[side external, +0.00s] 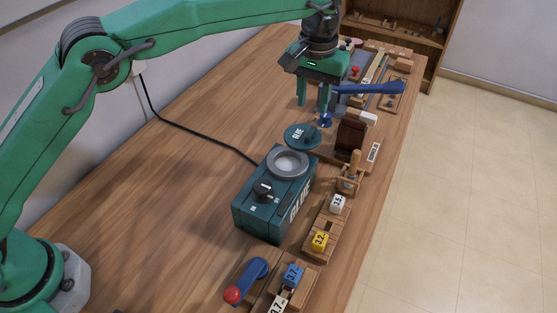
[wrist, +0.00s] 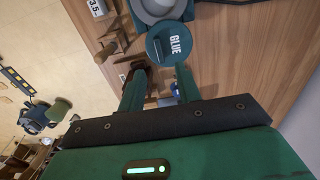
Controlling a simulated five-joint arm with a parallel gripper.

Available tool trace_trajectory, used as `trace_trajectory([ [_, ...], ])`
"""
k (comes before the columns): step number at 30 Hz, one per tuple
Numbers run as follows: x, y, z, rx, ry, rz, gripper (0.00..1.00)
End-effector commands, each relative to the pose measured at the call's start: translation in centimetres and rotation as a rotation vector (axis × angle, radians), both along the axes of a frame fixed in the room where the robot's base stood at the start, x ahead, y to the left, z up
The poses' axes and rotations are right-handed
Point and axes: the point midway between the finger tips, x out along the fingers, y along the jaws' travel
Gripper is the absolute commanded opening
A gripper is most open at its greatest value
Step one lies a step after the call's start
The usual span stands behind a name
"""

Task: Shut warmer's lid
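The warmer (side external: 262,212) is a dark green box with a black knob on top and a round grey-rimmed pot (side external: 288,163) near its far end. Its round green lid (side external: 298,134), marked GLUE, is off the pot opening, just beyond the rim, so the pot is uncovered. The lid also shows in the wrist view (wrist: 168,47), beside the pot rim (wrist: 160,10). My gripper (side external: 313,106) is above and beyond the lid, pointing down. Its two fingers (wrist: 160,88) are apart with no object clearly held; contact with the lid cannot be told.
A small blue piece (side external: 326,120) is close below one finger. A blue lever (side external: 368,88) and a dark brown block (side external: 350,136) stand to the right. The table left of the warmer is mostly clear, except a black cable (side external: 200,131).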

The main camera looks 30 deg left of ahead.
Motion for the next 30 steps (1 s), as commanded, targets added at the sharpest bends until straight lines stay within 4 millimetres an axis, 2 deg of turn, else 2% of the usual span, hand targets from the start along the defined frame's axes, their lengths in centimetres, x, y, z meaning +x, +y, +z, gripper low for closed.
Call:
trace_trajectory([
  [13, 0.0, -0.2, -1.1, 0.001, 0.002, 0.0, 0.34],
  [30, 0.0, -0.1, -7.2, 0.001, 0.002, 0.0, 0.34],
])
